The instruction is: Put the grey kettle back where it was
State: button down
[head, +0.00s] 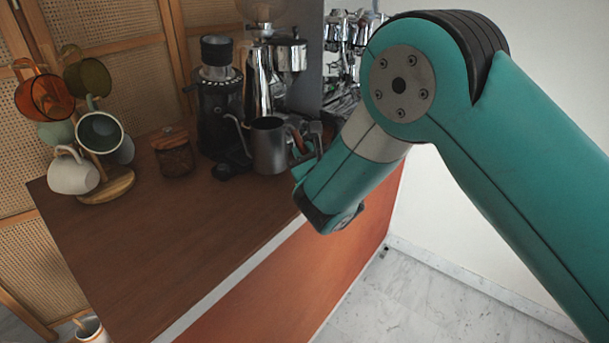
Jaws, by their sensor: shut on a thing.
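The grey kettle (268,150) is a metal pot with a thin curved spout on its left and a brown handle on its right. It is upright at the back of the wooden counter, in front of the coffee gear. My gripper (306,147) is at the kettle's right side, shut on its handle. My wrist partly hides the fingers. I cannot tell whether the kettle's base touches the counter.
A black grinder (218,105) stands behind and left of the kettle, near a lidded jar (173,152). A mug tree (108,186) with several mugs is at the left. A chrome espresso machine (345,45) is behind. The counter (170,235) is clear in front.

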jog(key=shift+f+b, duration=0.5)
jog(key=shift+f, duration=1.65)
jog(key=shift+f, duration=0.2)
jog(key=c, duration=1)
grip_release()
